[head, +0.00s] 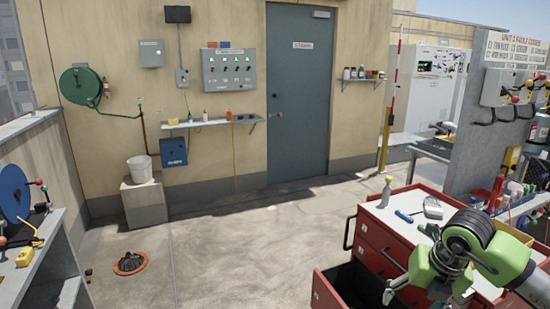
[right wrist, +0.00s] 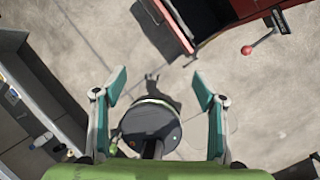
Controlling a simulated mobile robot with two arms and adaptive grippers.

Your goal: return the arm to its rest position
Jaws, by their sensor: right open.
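My right arm (head: 480,245), green and black, comes in from the right in the head view, above the front of the red tool cabinet (head: 375,240). In the right wrist view my right gripper (right wrist: 160,88) has its two teal fingers spread wide apart with nothing held between them. A dark round part shows below and between the fingers; I cannot tell whether it is mine. The gripper points down over the concrete floor. My left arm and gripper are not in view.
A bench with a blue reel (head: 12,192) is at left.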

